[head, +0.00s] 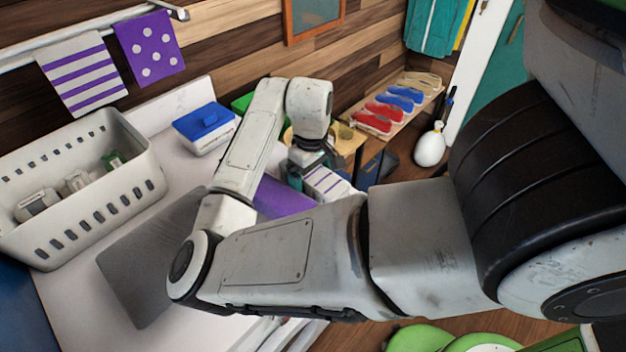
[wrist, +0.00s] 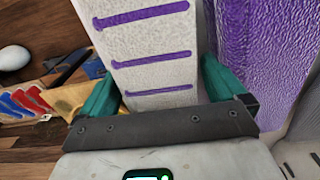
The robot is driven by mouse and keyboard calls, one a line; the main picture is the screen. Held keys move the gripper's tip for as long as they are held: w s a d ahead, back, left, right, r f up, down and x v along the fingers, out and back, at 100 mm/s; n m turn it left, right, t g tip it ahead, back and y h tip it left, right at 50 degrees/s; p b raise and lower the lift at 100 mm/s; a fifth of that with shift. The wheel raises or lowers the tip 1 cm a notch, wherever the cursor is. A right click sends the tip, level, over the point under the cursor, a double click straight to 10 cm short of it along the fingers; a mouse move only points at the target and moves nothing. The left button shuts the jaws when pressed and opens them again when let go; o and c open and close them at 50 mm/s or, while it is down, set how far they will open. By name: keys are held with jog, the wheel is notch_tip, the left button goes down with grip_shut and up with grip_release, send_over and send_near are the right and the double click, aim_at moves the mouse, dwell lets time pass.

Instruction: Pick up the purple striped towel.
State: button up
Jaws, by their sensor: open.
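A white towel with purple stripes (head: 325,184) is partly hidden behind my arm in the head view, close to my gripper (head: 303,168). In the wrist view this striped towel (wrist: 150,48) runs up between the two teal fingers of my gripper (wrist: 160,68). The fingers are open, one on each side of it. I cannot tell whether they touch the cloth. Another white towel with purple stripes (head: 82,74) hangs from the wall rail at the upper left, away from my gripper.
A purple piece (head: 280,198), also in the wrist view (wrist: 262,50), lies right beside the striped towel. A dotted purple towel (head: 150,48) hangs on the rail. A white basket (head: 140,185), a blue-lidded box (head: 205,128) and a dark grey mat (head: 130,265) are on the counter.

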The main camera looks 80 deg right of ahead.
jog(key=shift+f, duration=0.1)
jog(key=shift+c, duration=0.2)
jog(key=c, duration=1.1)
jog(key=shift+r, duration=0.7)
jog(key=s+r, duration=0.3)
jog(key=r, duration=0.2)
jog(key=s+r+p, duration=0.1)
jog(key=s+r, duration=0.1)
jog(key=r, duration=0.1)
jog(key=shift+s+r, duration=0.25)
jog(key=shift+s, duration=0.05)
jog(key=s+r, duration=0.3)
jog(key=s, duration=0.5)
jog(key=shift+s+a+p, duration=0.2)
jog(key=shift+p, duration=0.1)
jog(key=shift+r, duration=0.1)
